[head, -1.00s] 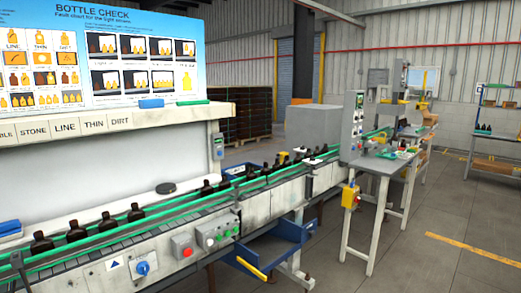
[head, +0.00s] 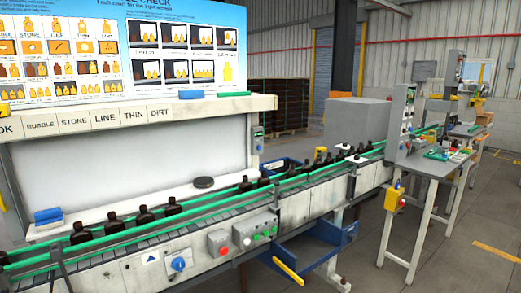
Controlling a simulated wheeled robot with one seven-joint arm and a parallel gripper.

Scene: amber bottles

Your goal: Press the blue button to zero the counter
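A round blue knob or button (head: 179,264) sits on the front side of the conveyor (head: 130,268), just right of a small blue triangle sign. I cannot tell whether it is a push button or a turning switch. A small grey device (head: 258,138) with a dark face hangs at the right end of the light screen; its details are too small to read, and I cannot tell whether it is the counter. My gripper is not in view.
A red button box (head: 220,243) and a panel with green buttons (head: 258,229) are right of the blue knob. Amber bottles (head: 144,214) stand on the belt behind green rails. A blue bin (head: 318,245) juts out below. Floor at lower right is clear.

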